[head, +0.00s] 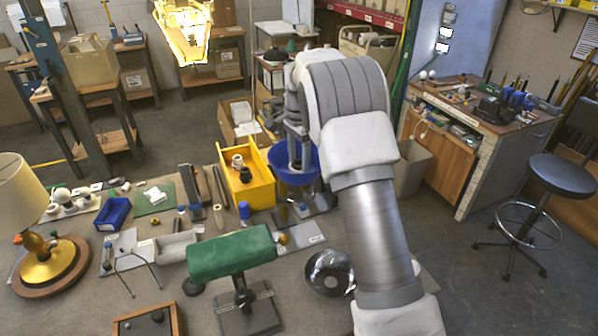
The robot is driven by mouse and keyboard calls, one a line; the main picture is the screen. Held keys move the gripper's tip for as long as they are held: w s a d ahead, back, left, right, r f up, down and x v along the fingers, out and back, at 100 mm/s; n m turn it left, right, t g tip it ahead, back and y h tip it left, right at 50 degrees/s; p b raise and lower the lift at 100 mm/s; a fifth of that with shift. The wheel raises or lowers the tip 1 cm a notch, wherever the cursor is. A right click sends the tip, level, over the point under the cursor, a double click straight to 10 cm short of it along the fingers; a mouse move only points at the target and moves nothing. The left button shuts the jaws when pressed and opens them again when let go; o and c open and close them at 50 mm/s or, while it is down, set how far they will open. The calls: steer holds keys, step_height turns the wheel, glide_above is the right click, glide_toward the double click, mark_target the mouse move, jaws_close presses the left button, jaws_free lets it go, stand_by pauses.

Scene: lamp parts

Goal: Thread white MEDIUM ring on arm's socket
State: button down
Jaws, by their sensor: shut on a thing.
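My gripper (296,163) points down at a blue bucket-like container (314,174), beside the right end of a yellow bin. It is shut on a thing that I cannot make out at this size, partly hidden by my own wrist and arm. A white ring-like part (238,160) with a dark centre lies in the yellow bin (262,190), left of my gripper; I cannot tell its size. A lamp with a cream shade (25,195) and round brass-and-wood base (48,268) stands at the far left. I cannot pick out the arm's socket with certainty.
A green padded block (230,250) on a dark stand sits at the bench's front middle. A blue tray (113,213), green mat (154,197), thin bent metal frame (131,262) and shiny round dish (329,272) are around it. My arm crosses the right side.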

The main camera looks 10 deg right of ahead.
steer(key=m, duration=0.1)
steer(key=m+p, duration=0.1)
steer(key=m, duration=0.2)
steer(key=shift+s+a+f+p, duration=0.1)
steer(key=shift+s+f+p, duration=0.05)
steer(key=shift+f+p, duration=0.2)
steer(key=shift+f+m+p, duration=0.1)
steer(key=shift+m+p, duration=0.2)
steer(key=shift+m, duration=1)
steer(key=m, duration=0.6)
steer(key=shift+m, duration=0.4)
steer(key=shift+m, duration=1.1)
steer(key=m, duration=0.4)
steer(key=shift+f+m, duration=0.1)
steer(key=shift+m, duration=0.2)
